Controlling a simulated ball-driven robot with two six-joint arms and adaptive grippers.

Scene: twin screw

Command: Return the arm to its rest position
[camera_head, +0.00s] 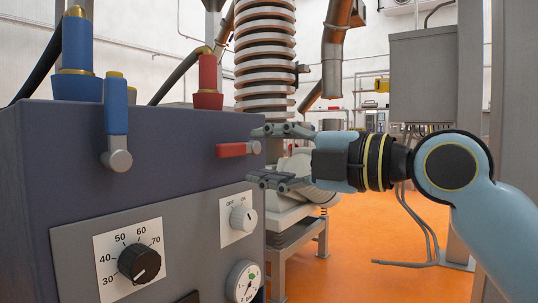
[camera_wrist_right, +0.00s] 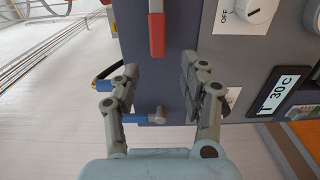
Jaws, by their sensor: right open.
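My right gripper (camera_head: 254,154) is open and empty at the right end of the grey-blue cabinet (camera_head: 60,190). Its fingers point left, one above and one below the level of the red lever (camera_head: 232,150). The red lever lies horizontal on the cabinet front. In the right wrist view, my right gripper (camera_wrist_right: 160,72) shows its two fingers apart with nothing between them. The red lever (camera_wrist_right: 157,35) is beyond the fingertips there. My right arm (camera_head: 490,200) comes in from the right. My left gripper is in neither view.
A blue lever (camera_head: 116,106) stands upright on the cabinet front. A black dial (camera_head: 139,263), a white knob (camera_head: 243,218) and a gauge (camera_head: 244,282) are below. Blue (camera_head: 77,45) and red (camera_head: 208,75) connectors stand on top. The orange floor (camera_head: 375,255) is open at right.

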